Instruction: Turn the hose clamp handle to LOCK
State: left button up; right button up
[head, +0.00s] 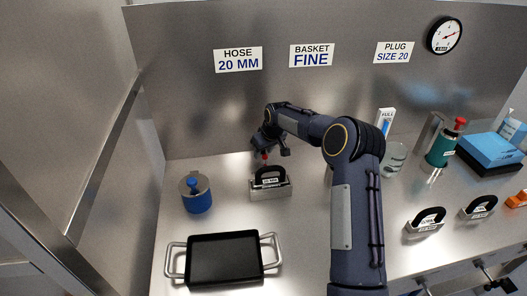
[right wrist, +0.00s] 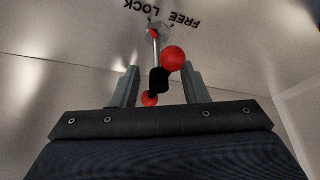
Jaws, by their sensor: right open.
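My right gripper (head: 270,146) reaches to the back of the bench. It is open, its two fingers apart on either side of the clamp handle in the right wrist view (right wrist: 161,88). The hose clamp handle has a red ball knob (right wrist: 174,58), a metal rod (right wrist: 156,48), a black middle part and a second, smaller red ball (right wrist: 150,98). The words LOCK (right wrist: 140,6) and FREE (right wrist: 182,20) show upside down beside a red-marked grey base. I cannot tell which word the handle points to. In the head view my gripper mostly hides the handle; some red (head: 265,156) shows. My left gripper is out of view.
A metal block with a black handle (head: 270,190) stands just in front of the gripper. A blue cup (head: 196,197) and a black tray (head: 225,260) are at left. A green bottle (head: 440,150) and blue box (head: 487,150) are at right. A wall rises behind.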

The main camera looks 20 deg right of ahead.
jog(key=b+v, duration=0.1)
jog(key=v, duration=0.6)
jog(key=shift+r, duration=0.25)
jog(key=shift+s, duration=0.1)
